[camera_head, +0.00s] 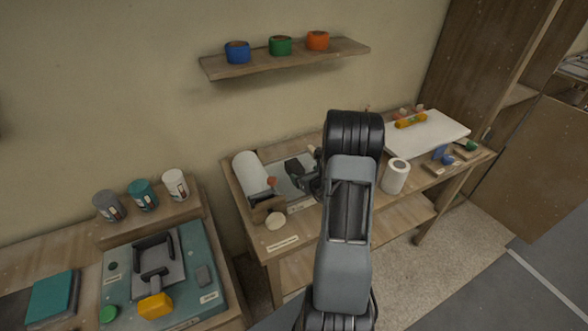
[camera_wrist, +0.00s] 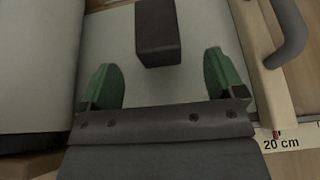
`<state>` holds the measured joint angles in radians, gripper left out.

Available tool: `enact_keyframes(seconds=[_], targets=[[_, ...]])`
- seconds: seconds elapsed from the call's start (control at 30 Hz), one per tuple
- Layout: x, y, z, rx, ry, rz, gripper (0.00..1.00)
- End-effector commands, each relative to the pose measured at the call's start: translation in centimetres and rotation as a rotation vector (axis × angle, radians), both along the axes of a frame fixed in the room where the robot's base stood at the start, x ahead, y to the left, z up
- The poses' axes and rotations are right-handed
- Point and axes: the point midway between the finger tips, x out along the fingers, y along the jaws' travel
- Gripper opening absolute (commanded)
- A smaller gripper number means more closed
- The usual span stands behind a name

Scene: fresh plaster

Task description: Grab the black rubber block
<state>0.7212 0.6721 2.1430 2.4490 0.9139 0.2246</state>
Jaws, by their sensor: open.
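The black rubber block (camera_wrist: 158,33) shows in the wrist view as a dark rectangular block at the top middle, lying on a pale flat surface (camera_wrist: 185,88). My gripper (camera_wrist: 163,82) is open, with its two green fingers apart and nothing between them. The block lies just ahead of the fingertips, roughly centred between them and apart from both.
A large white roll (camera_head: 250,174) lies just left of my gripper. In the wrist view, a wooden strip (camera_wrist: 252,60) and a grey curved bar (camera_wrist: 289,35) border the right side.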

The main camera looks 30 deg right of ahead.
Motion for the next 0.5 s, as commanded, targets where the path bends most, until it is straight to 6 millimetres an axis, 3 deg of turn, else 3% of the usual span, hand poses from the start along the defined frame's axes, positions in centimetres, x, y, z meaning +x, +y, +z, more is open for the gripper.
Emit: enact_keyframes(seconds=[0.27,0.5], targets=[[1.7,0.0,-0.6,0.0,0.001,0.004,0.88],[4.8,0.0,-1.1,0.0,0.001,0.009,0.88]])
